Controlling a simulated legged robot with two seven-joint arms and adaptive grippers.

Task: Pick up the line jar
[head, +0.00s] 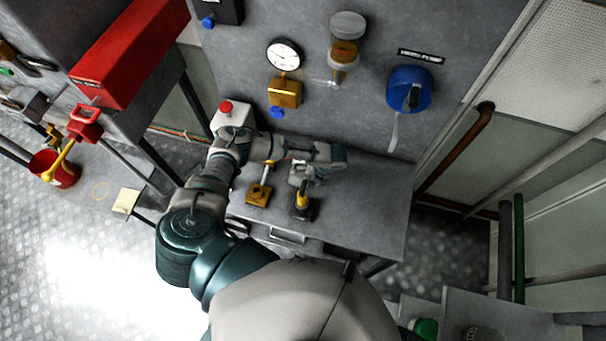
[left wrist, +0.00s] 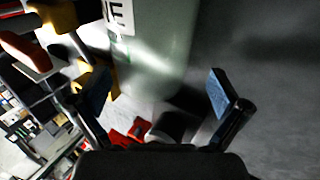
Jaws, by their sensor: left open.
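A pale, translucent jar (left wrist: 155,60) with a white label (left wrist: 122,14) fills the upper middle of the left wrist view. Only the end of the label's lettering shows, and it appears to read "NE". My left gripper (left wrist: 160,92) is open, with one finger on each side of the jar's lower part in that view. I cannot tell whether the fingers touch it. In the head view my left gripper (head: 300,172) is low over the grey bench, and the jar is not clearly visible there. My right gripper is not in view.
On the grey bench (head: 365,200) stand a yellow fitting (head: 258,194) and a dark-based amber fitting (head: 302,208), close to my left gripper. The panel behind carries a gauge (head: 284,54), an amber bowl (head: 344,50) and a blue pump knob (head: 409,90). The bench's right side is clear.

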